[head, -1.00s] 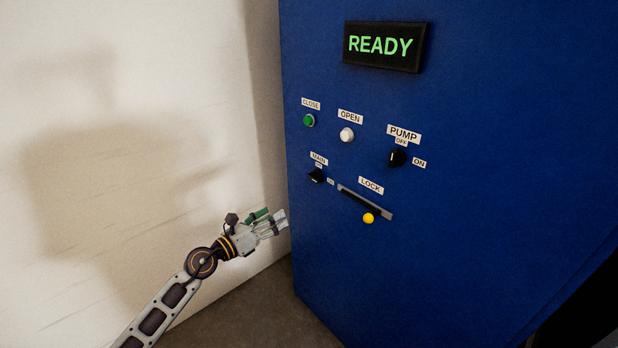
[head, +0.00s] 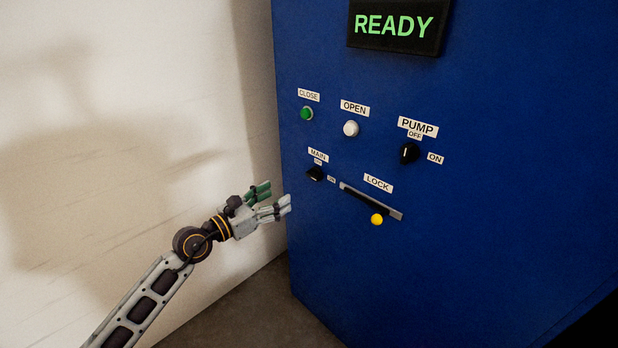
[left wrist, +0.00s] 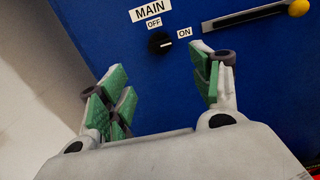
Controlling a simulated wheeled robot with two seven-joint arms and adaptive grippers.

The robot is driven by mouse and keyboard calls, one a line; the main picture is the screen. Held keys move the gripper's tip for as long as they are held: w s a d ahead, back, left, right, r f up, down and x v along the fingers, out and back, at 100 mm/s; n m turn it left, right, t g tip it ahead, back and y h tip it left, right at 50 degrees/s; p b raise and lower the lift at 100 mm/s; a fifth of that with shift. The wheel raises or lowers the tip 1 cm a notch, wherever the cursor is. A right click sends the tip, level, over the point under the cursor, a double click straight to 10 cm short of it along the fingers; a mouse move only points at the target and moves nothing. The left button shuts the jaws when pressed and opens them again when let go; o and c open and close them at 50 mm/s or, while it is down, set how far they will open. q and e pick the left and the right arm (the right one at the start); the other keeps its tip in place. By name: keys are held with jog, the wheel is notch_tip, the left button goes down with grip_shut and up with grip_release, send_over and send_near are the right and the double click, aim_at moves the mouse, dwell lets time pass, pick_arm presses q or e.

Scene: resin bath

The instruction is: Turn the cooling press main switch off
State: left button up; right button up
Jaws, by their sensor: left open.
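The main switch (head: 315,173) is a small black rotary knob under a MAIN label, on the lower left of the blue press front. In the left wrist view the knob (left wrist: 159,42) has OFF above it and ON to its right; its pale mark appears to point towards ON. My left gripper (head: 274,198) is open and empty, left of and a little below the knob in the head view. In the left wrist view the knob shows beyond the gap between its green-padded fingers (left wrist: 160,85), apart from them. My right gripper is not in view.
The lock slider with its yellow ball (head: 377,219) is right of and below the main switch. The green close button (head: 306,113), white open button (head: 351,128) and pump knob (head: 409,153) are above. A READY display (head: 396,25) is at the top. A pale wall stands left.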

aim_at(311, 177)
pick_arm(q)
jog(key=shift+w, duration=0.1)
jog(key=b+x, duration=0.1)
jog(key=x, duration=1)
jog(key=shift+w+d, duration=0.15)
jog(key=shift+d, duration=0.05)
jog(key=shift+x, duration=1.1)
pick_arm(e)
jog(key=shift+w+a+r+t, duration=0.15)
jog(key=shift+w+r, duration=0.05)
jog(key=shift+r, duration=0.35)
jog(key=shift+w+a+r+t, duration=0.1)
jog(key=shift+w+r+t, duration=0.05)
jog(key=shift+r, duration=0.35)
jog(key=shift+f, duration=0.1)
pick_arm(q)
jog(key=c, duration=1)
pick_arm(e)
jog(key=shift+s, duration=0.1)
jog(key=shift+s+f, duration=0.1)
